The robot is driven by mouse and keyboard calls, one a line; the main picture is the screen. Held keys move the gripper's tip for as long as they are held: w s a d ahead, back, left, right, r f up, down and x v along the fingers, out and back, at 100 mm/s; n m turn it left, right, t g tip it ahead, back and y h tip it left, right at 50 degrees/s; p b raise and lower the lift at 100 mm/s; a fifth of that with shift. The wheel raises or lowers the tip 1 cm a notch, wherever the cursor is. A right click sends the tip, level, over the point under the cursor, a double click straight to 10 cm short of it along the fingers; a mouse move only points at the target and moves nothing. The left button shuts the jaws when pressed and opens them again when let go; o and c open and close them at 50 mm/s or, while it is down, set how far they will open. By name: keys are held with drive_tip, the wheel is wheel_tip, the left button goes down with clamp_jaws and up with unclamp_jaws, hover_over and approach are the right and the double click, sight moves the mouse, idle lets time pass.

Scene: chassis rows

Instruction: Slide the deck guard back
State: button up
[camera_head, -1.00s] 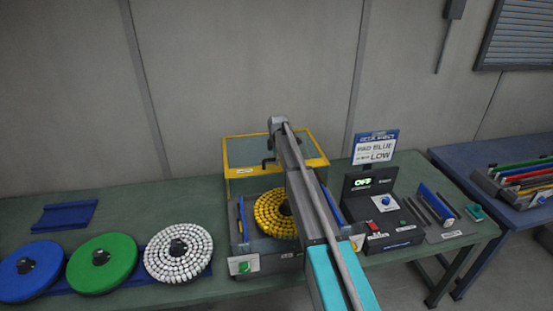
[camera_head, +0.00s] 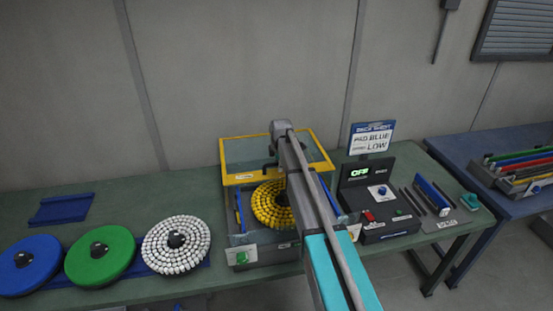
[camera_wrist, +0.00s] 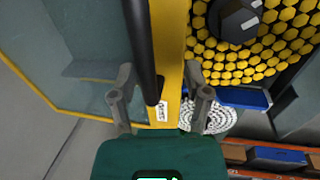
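The deck guard (camera_head: 232,178), a clear panel in a yellow frame, stands at the back of the machine and reaches the rear of the yellow-studded deck (camera_head: 265,205). Its black handle (camera_head: 269,166) sits on the front bar; in the wrist view the handle (camera_wrist: 143,45) runs along the yellow bar (camera_wrist: 178,50). My gripper (camera_wrist: 160,75) has its fingers apart, one on each side of the handle. The left finger is close to the handle, and yellow bar shows between the handle and the right finger. I cannot tell whether either touches. My arm hides the gripper in the head view.
A control box (camera_head: 380,205) reading OFF stands right of the deck, with a sign (camera_head: 372,138) behind. Blue (camera_head: 22,262), green (camera_head: 110,262) and white (camera_head: 175,252) discs lie to the left. A rack of coloured bars (camera_head: 510,170) is on the far-right table.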

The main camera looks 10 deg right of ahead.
drive_tip(key=s+d, duration=0.2)
drive_tip(key=s, duration=1.6)
drive_tip(key=shift+s+a+r+p, duration=0.1)
drive_tip(key=shift+s+r+p, duration=0.1)
drive_tip(key=shift+r+p, duration=1)
drive_tip(key=shift+s+a+r+p, duration=0.1)
drive_tip(key=shift+s+r+p, duration=0.1)
drive_tip(key=shift+r+p, duration=0.95)
drive_tip(key=s+d+f+m+g+b, duration=0.1)
drive_tip(key=s+f+m+b, duration=0.4)
drive_tip(key=s+m, duration=0.4)
drive_tip(key=s+d+f+m+g+b, duration=0.1)
drive_tip(key=s+f+m+b, duration=0.5)
drive_tip(key=s+m, duration=0.3)
drive_tip(key=shift+d+f+m, duration=0.25)
drive_tip(key=shift+f+m, duration=0.15)
drive_tip(key=shift+m, duration=0.1)
